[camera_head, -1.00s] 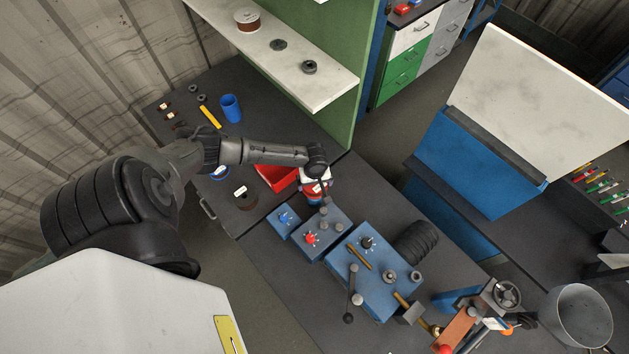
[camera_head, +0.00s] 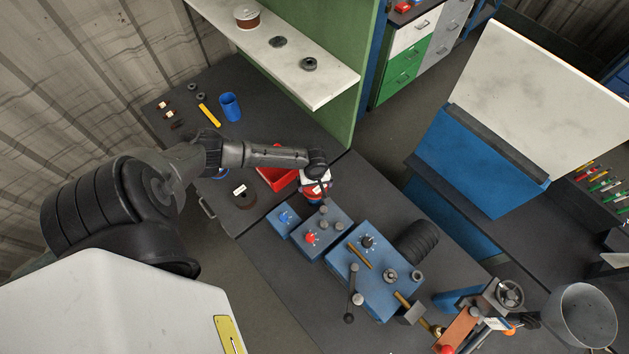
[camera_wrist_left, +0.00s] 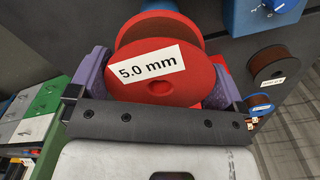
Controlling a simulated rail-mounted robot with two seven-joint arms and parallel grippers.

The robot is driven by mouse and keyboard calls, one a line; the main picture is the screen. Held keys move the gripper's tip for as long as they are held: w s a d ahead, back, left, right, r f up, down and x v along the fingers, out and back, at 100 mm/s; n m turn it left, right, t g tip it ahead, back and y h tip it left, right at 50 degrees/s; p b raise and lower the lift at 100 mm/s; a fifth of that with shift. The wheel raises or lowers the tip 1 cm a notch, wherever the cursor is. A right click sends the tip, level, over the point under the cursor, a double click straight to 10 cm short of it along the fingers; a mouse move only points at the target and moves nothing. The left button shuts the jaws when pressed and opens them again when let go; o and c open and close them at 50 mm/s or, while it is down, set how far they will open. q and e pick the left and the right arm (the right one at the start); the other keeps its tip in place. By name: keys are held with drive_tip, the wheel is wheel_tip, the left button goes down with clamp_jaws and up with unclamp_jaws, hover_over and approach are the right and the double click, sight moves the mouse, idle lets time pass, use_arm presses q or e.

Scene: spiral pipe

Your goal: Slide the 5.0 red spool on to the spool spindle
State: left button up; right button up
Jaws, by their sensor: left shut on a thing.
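The red spool (camera_wrist_left: 165,75) with its white "5.0 mm" label sits between the purple finger pads of my left gripper (camera_wrist_left: 155,88) in the left wrist view. The gripper is shut on its sides. In the head view, my left gripper (camera_head: 314,187) and a little red and blue show beside the blue control boxes, mostly hidden by my wrist. I cannot pick out the spindle clearly or tell whether the spool is around it. My right gripper is not in view.
A blue control box (camera_head: 285,219) and larger blue boxes stand close to the gripper. A red tray (camera_head: 277,179) lies behind my left arm. A dark labelled spool (camera_head: 241,197) stands nearby. A green panel (camera_head: 362,80) and white shelf (camera_head: 275,50) rise behind.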

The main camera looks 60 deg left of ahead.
use_arm(q)
drive_tip(key=shift+f+b, duration=0.4)
drive_tip(key=shift+f, duration=0.4)
drive_tip(key=shift+f+b, duration=0.3)
drive_tip(key=shift+f, duration=0.25)
drive_tip(key=o, duration=1)
drive_tip(key=shift+r, duration=0.1)
drive_tip(key=shift+w+r+p, duration=0.1)
drive_tip(key=shift+r+p, duration=0.2)
drive_tip(key=shift+r, duration=6.6)
